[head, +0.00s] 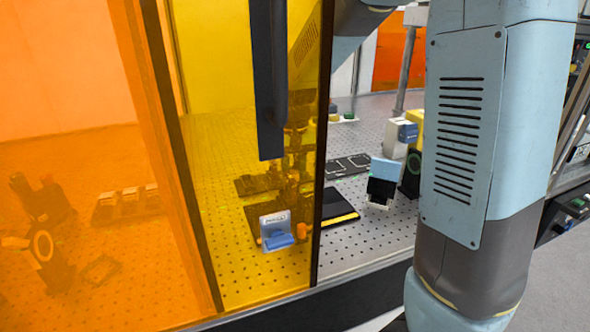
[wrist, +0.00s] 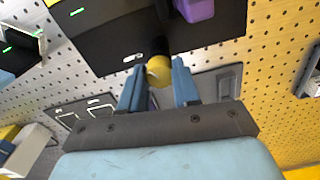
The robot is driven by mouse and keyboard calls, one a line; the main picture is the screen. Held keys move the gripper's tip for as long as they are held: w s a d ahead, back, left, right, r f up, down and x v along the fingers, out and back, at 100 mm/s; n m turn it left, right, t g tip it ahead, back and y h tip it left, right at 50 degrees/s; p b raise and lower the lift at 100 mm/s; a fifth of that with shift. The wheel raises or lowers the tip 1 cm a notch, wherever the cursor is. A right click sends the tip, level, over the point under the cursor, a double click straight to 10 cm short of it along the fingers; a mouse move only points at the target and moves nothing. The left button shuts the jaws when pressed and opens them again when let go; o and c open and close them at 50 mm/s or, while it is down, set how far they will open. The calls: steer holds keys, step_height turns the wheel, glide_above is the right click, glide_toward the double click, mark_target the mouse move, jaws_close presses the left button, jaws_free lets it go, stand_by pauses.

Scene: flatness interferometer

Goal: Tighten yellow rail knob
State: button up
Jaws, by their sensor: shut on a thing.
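In the wrist view the yellow rail knob (wrist: 158,69) sits at the edge of a black plate (wrist: 110,48). My gripper (wrist: 160,75) has its two blue fingers on either side of the knob and is shut on it. The fingers hide the knob's sides. In the head view an amber panel tints the area behind it, and I cannot make out the knob or my fingertips there. A black plate with a yellow edge (head: 343,219) shows partly beyond the panel.
A blue-and-black device (head: 383,181) stands on the perforated table (head: 376,238) at right. A purple block (wrist: 195,9) is on the black plate in the wrist view.

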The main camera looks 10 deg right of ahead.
steer(key=m, duration=0.7)
steer(key=shift+w, duration=0.1)
stand_by(0.4)
steer(key=o, duration=1.1)
steer(key=shift+c, duration=0.2)
steer(key=shift+r, duration=0.1)
step_height(320, 180, up, 14)
steer(key=shift+f, duration=0.25)
